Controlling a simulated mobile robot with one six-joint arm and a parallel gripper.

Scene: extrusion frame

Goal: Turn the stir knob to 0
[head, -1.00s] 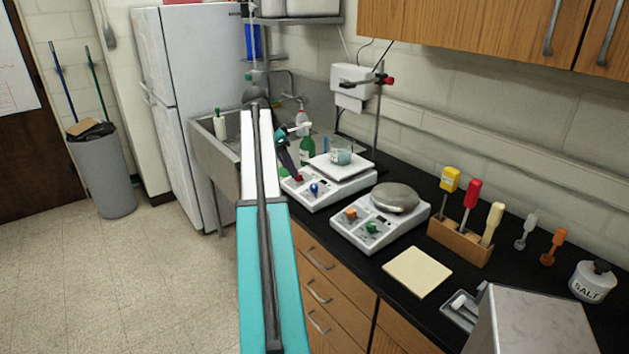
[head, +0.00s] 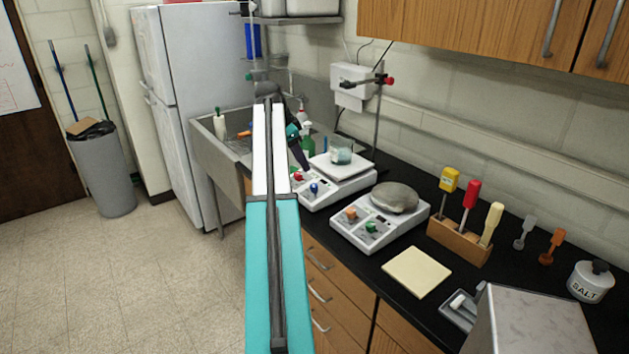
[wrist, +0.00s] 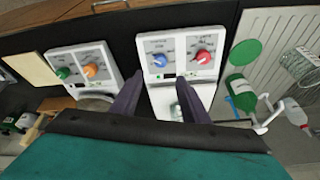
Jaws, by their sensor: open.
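A white stirrer hotplate (head: 333,190) carries a beaker (head: 341,155) with blue-green liquid. On its front panel are a red knob (head: 297,177) and a blue knob (head: 314,188); both also show in the wrist view, red (wrist: 203,57) on the right and blue (wrist: 160,60) on the left. The dial lettering is too small to read. My gripper (wrist: 159,78) is open and empty, its fingertips on either side of and just short of the blue knob in the picture. I cannot tell its height above the panel. In the head view my gripper (head: 304,166) is partly hidden by my arm.
A second hotplate (head: 350,236) with orange and green knobs and a grey round item stands beside it. Green bottle (wrist: 241,92) and sink (head: 207,150) are on the other side. A metal stand (head: 378,120) rises behind. A tool block (head: 459,242) is farther right.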

